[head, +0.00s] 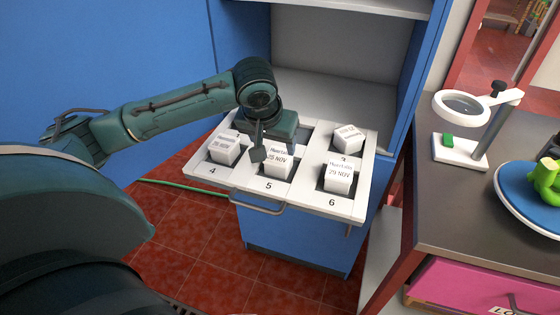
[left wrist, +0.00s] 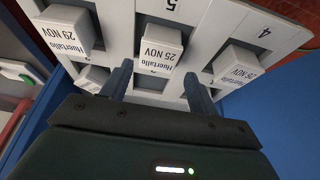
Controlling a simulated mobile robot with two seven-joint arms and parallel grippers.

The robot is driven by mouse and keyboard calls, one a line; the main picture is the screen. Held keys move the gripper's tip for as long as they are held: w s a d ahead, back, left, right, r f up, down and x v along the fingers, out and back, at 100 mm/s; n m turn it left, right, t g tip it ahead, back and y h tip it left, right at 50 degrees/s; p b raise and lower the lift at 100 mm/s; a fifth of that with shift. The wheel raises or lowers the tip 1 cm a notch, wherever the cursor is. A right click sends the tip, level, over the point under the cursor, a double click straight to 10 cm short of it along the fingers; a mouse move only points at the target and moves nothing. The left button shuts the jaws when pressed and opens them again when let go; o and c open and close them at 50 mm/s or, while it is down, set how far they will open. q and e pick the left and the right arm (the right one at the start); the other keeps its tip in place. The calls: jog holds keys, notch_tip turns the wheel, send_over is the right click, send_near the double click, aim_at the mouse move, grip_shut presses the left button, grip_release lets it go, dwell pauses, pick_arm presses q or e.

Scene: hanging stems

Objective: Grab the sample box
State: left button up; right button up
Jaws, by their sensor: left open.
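Several white sample boxes stand in numbered compartments of a white drawer tray (head: 308,200). The box in compartment 5 (head: 277,163) reads "25 NOV"; it also shows in the left wrist view (left wrist: 160,48). My left gripper (head: 270,152) is open above compartment 5. In the left wrist view its fingers (left wrist: 157,70) point toward this box, one to each side, and do not visibly grip it. Other boxes are in compartment 4 (head: 225,148), compartment 6, reading "29 NOV" (head: 339,177), and compartment 3, tilted (head: 347,138). The gripper hides part of the back row. My right gripper is out of view.
The tray is pulled out of a blue cabinet (head: 300,242), with a handle (head: 257,207) at its front. A dark counter (head: 455,210) at right holds a magnifier stand (head: 460,150) and a blue plate (head: 520,200). A green hose (head: 180,186) lies on the red tiled floor.

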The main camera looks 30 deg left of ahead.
aim_at(279, 156)
pick_arm(q)
jog(key=x, duration=0.7)
jog(key=shift+w+f, duration=0.25)
jog(key=shift+c, duration=0.2)
jog(key=c, duration=0.6)
